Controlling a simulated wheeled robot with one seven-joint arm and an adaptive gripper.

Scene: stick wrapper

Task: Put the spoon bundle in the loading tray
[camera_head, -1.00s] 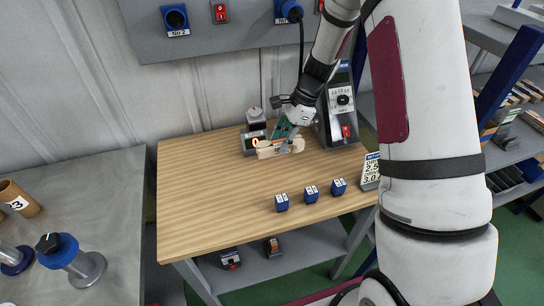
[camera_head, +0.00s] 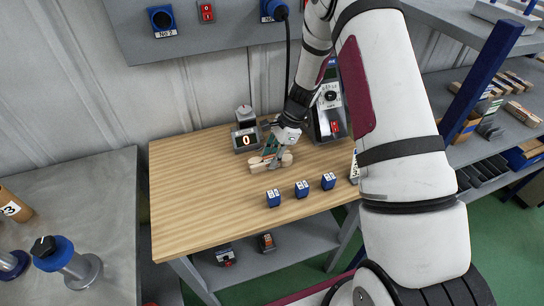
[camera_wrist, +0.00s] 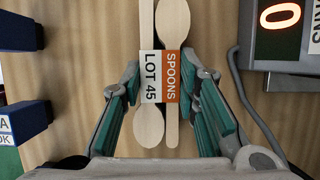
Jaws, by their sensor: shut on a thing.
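The spoon bundle (camera_head: 257,166) is a set of pale wooden spoons laid head to tail, seen over the wooden table between the counter box and the blue blocks. In the wrist view its band reads "LOT 45 SPOONS" (camera_wrist: 153,77), and several spoon ends show. My gripper (camera_head: 271,152) is shut on the bundle around its middle. Its green-padded fingers (camera_wrist: 163,80) stand on both sides of the band. I cannot tell whether the bundle touches the table. I cannot pick out the loading tray in these views.
A grey counter box (camera_head: 245,138) showing 0 stands behind the bundle. A dark machine with a dial (camera_head: 330,98) stands at the back right. Blue blocks (camera_head: 302,189) line the front right. The left part of the wooden table (camera_head: 195,190) is clear.

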